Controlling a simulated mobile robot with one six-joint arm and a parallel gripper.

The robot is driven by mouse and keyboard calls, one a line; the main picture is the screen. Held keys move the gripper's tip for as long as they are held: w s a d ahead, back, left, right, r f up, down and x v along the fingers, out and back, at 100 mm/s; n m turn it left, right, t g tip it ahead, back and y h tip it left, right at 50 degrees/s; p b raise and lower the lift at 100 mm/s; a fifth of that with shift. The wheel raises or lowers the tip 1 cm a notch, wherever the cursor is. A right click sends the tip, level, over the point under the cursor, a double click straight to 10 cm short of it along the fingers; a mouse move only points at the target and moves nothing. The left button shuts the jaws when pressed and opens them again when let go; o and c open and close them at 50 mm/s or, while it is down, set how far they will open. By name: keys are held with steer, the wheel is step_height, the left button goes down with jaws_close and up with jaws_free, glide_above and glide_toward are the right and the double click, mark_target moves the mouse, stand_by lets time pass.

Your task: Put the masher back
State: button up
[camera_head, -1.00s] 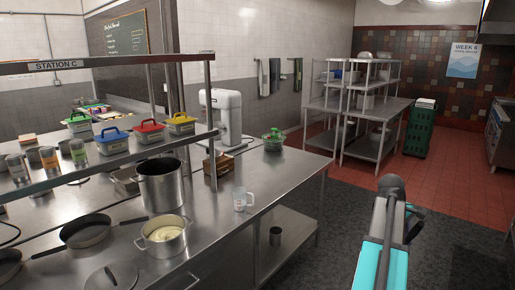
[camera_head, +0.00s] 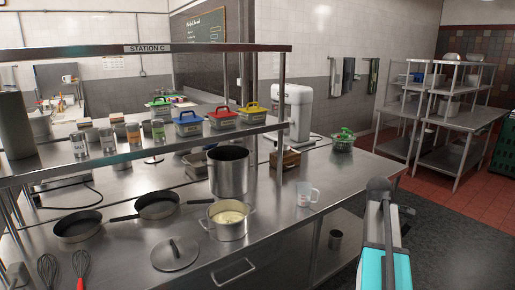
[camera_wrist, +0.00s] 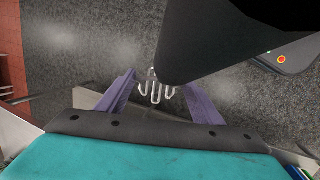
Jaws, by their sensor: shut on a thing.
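In the wrist view, my gripper (camera_wrist: 160,88) has a purple finger on each side and is shut on the masher. The masher's curved wire prongs (camera_wrist: 156,92) show between the fingers. A large dark shape, seemingly its handle (camera_wrist: 215,40), reaches from the prongs to the top right, close to the camera. The exact grip is hidden. Grey floor lies behind the masher. In the head view, my arm is at the lower right, beside the counter, and the masher cannot be made out there.
The steel counter (camera_head: 345,182) holds a cream pot (camera_head: 229,232) with pale contents, a tall pot (camera_head: 228,180), a measuring jug (camera_head: 306,194), a lid (camera_head: 175,253), two pans and two whisks. An overhead shelf (camera_head: 130,168) bears jars and coloured-lid boxes. Open floor lies right of the counter.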

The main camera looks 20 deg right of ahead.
steer(key=w+a+f+n+b, duration=0.25)
steer(key=w+a, duration=0.25)
steer(key=a, duration=0.7)
steer(key=w+a+f+n+t+b, duration=0.1)
steer(key=w+a+f+b, duration=0.3)
steer(key=a, duration=0.8)
steer(key=w+a+f+n, duration=0.15)
steer(key=w+a, duration=0.45)
steer(key=a, duration=0.6)
steer(key=s+a+f+m+b, duration=0.1)
steer(key=a+f+m, duration=0.1)
steer(key=a, duration=0.8)
steer(key=shift+s+m, duration=0.3)
steer(key=shift+m, duration=0.2)
steer(key=shift+a, duration=0.1)
